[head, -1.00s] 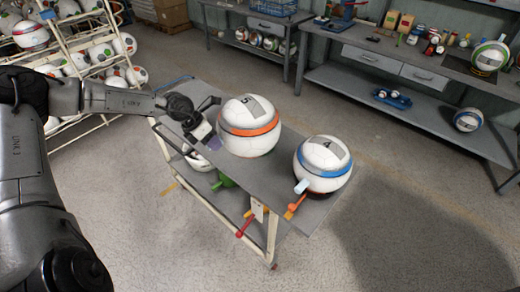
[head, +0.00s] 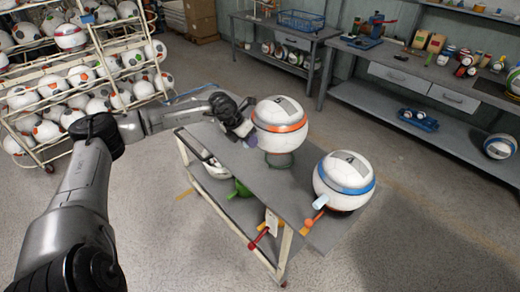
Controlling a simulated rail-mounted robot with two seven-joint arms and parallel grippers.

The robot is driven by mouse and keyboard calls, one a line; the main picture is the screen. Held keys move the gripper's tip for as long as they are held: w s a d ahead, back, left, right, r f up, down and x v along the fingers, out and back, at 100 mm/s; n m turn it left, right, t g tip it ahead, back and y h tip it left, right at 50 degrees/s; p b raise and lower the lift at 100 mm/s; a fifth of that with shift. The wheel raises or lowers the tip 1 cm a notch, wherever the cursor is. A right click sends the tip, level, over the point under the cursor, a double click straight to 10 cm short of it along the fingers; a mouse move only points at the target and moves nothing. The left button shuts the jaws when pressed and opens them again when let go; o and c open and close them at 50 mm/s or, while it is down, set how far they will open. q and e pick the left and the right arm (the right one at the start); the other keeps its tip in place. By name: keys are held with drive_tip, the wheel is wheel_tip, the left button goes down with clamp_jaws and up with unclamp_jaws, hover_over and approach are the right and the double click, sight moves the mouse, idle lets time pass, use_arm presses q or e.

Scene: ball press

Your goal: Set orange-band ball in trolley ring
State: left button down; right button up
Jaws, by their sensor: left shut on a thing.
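The white ball with the orange band (head: 280,118) is over the trolley top (head: 268,192), at its far end. A dark grey-green ring (head: 279,160) shows just under it; I cannot tell whether ball and ring touch. My left gripper (head: 246,128) is at the ball's left side, shut on the ball. Its fingertips are partly hidden and small in the head view. My right gripper is not in view.
A white ball with a blue band (head: 343,178) sits at the trolley's near right end. Red (head: 260,238) and orange (head: 314,218) handles stick out at the trolley's front. A ball rack (head: 40,165) stands left. A grey workbench (head: 420,85) stands behind right.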

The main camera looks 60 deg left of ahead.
sight(260, 148)
use_arm(q)
drive_tip(key=w+f, duration=0.1)
drive_tip(key=w+a+f, duration=0.1)
drive_tip(key=w, duration=0.1)
drive_tip(key=w+f, duration=0.1)
drive_tip(key=w, duration=0.1)
drive_tip(key=shift+w+a, duration=0.15)
drive_tip(key=shift+f+b, duration=0.6)
drive_tip(key=shift+f, duration=1.5)
drive_tip(key=shift+f, duration=0.3)
drive_tip(key=c, duration=0.9)
unclamp_jaws()
